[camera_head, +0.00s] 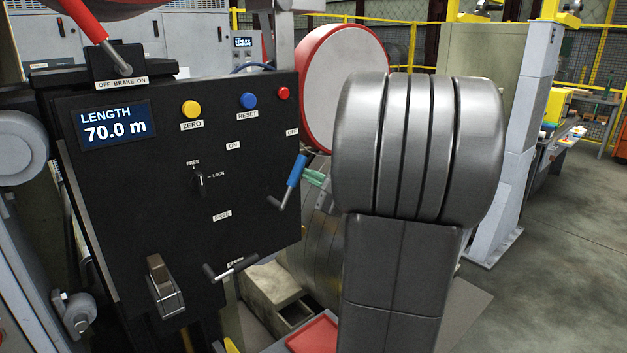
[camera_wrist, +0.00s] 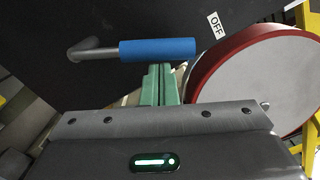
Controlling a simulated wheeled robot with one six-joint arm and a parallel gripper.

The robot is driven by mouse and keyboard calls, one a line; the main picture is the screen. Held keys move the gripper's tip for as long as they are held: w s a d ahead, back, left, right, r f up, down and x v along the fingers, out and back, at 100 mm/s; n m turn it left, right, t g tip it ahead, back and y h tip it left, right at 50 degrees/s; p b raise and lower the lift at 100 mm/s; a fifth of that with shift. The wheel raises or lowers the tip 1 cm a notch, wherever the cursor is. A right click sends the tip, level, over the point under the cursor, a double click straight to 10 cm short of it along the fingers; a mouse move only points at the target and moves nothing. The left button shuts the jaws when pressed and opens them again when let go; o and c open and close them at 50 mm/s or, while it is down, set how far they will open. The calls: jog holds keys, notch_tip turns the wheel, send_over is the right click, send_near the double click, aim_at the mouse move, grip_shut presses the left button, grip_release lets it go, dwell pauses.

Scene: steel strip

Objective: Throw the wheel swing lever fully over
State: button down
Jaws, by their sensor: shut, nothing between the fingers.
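A lever with a blue grip (camera_head: 297,170) and a bent metal arm is on the black panel, below the OFF label (camera_head: 292,132). No label names it as the wheel swing lever. In the head view it leans up and right from its pivot. In the wrist view the blue grip (camera_wrist: 157,49) lies nearly level, with its metal arm to the left. My gripper (camera_head: 316,178) has its green fingers shut and empty, just right of the grip. In the wrist view the fingertips (camera_wrist: 158,69) meet the grip's lower edge; I cannot tell whether they touch.
The black panel (camera_head: 130,190) also carries a FREE/LOCK knob (camera_head: 199,181), a black-handled lever (camera_head: 232,268), coloured buttons and a length display (camera_head: 115,126) reading 70.0 m. A large red-rimmed disc (camera_head: 342,85) stands close behind the lever. Grey floor (camera_head: 560,270) is open at right.

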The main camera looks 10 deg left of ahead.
aim_at(296, 175)
jog(key=shift+s+a+r+n+b, duration=0.1)
jog(key=shift+s+n+b, duration=0.15)
jog(key=shift+b, duration=0.2)
jog(key=s+a+n+b, duration=0.1)
jog(key=n+b, duration=0.1)
jog(key=b, duration=0.1)
jog(key=s+r+n+b, duration=0.1)
jog(key=b, duration=0.2)
jog(key=s+a+n+b, duration=0.1)
jog(key=n+b, duration=0.1)
jog(key=b, duration=0.1)
jog(key=shift+s+a+r+n, duration=0.15)
jog(key=shift+a+r+n, duration=0.1)
jog(key=shift+a+n, duration=0.1)
jog(key=shift+s+a+r+n+h+b, duration=0.1)
jog(key=shift+s+a+n+b, duration=0.5)
jog(key=shift+n+b, duration=0.55)
jog(key=shift+s+a+r+n+h+b, duration=0.1)
jog(key=shift+s+a+n+b, duration=0.5)
jog(key=shift+b, duration=0.95)
jog(key=shift+s+a+r+n+h+b, duration=0.1)
jog(key=shift+s+a+n+b, duration=0.2)
jog(key=shift+s+n+b, duration=0.7)
jog(key=shift+w+b, duration=0.3)
jog(key=shift+b, duration=0.05)
